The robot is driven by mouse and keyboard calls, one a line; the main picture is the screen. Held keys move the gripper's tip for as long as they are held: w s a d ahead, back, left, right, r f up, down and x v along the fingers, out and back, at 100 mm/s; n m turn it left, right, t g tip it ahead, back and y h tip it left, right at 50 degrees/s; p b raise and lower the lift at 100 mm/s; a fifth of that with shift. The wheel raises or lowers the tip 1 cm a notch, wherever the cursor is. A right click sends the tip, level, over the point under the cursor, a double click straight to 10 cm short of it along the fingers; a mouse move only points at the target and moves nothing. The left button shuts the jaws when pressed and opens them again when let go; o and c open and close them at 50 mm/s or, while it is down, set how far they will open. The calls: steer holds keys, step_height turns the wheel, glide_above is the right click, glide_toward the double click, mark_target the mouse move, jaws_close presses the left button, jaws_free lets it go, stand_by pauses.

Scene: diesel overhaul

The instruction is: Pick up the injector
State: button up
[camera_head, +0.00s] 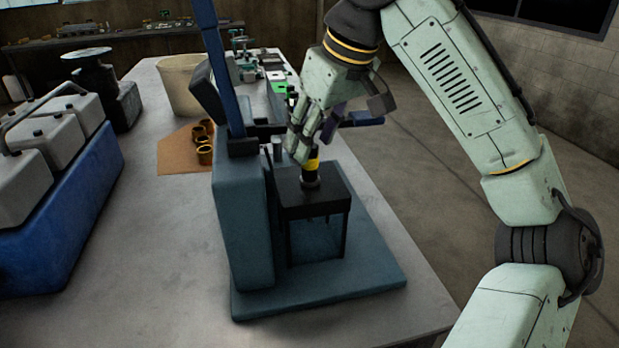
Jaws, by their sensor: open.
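The injector (311,174), a dark upright piece with a yellow band, stands in the black-topped holder (326,199) on the blue-grey test stand (243,230). My gripper (304,150) points down from above, with its fingers at the injector's upper part. The fingers cover the injector's top, and I cannot tell whether they touch it. The gripper is open. The injector's lower end is hidden in and under the holder's top plate.
A blue lever (217,70) rises from the stand close left of my gripper. Brass rings (204,150) lie on a brown mat, with a beige bin (181,85) behind. A blue engine block (62,210) stands at left. The table's front left is clear.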

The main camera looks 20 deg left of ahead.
mark_target(314, 147)
steer(key=shift+d+p+x, duration=0.2)
steer(key=shift+p+x, duration=0.45)
steer(key=shift+x, duration=1.75)
steer(key=shift+w, duration=0.15)
steer(key=shift+c, duration=0.5)
jaws_close()
